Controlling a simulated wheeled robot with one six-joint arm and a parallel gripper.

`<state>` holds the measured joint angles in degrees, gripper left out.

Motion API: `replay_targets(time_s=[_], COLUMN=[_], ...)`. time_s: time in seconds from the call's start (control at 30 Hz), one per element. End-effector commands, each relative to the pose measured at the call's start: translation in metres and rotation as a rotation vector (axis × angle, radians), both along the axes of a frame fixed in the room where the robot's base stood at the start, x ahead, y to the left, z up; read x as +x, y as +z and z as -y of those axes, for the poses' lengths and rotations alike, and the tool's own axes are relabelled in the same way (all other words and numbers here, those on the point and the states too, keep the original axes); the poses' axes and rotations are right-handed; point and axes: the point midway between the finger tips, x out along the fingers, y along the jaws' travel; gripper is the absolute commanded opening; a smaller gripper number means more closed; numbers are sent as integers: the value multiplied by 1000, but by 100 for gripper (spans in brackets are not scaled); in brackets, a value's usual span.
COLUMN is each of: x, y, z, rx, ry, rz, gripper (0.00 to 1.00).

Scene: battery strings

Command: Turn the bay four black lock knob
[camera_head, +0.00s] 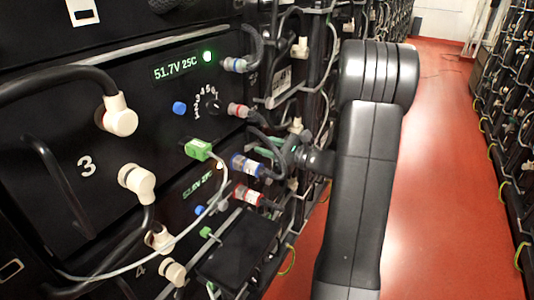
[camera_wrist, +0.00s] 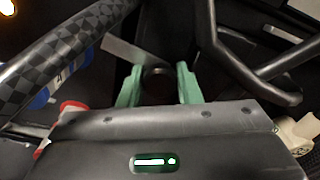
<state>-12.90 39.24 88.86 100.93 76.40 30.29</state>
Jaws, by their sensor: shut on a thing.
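The black lock knob (camera_wrist: 158,86) shows in the wrist view as a dark round form between the two green fingers of my gripper (camera_wrist: 160,72). The fingers stand on either side of it and close on it. In the head view, bay four is the lower unit, marked 4 (camera_head: 140,269), under bay three (camera_head: 86,166). My arm reaches to the right edge of the rack there, and green finger parts (camera_head: 272,150) show beside cables. The knob itself cannot be made out in the head view. Its turn angle is too dark to read.
Black cables and bars (camera_wrist: 228,55) cross close around the gripper in the wrist view. In the head view, blue and red plugs (camera_head: 246,166) and a green connector (camera_head: 198,149) sit left of the gripper. The red aisle floor (camera_head: 440,200) is clear to the right.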

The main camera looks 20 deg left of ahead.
Motion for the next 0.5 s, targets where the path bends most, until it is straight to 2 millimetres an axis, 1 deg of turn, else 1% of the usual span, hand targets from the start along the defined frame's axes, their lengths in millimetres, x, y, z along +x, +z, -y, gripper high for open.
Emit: replay_targets(time_s=[0.03, 0.2, 0.5], x=[0, 0, 0], y=[-4, -4, -1], z=[0, 0, 0], rx=[-2, -10, -18], ry=[0, 0, 0], rz=[36, 137, 235], gripper=[8, 8, 8])
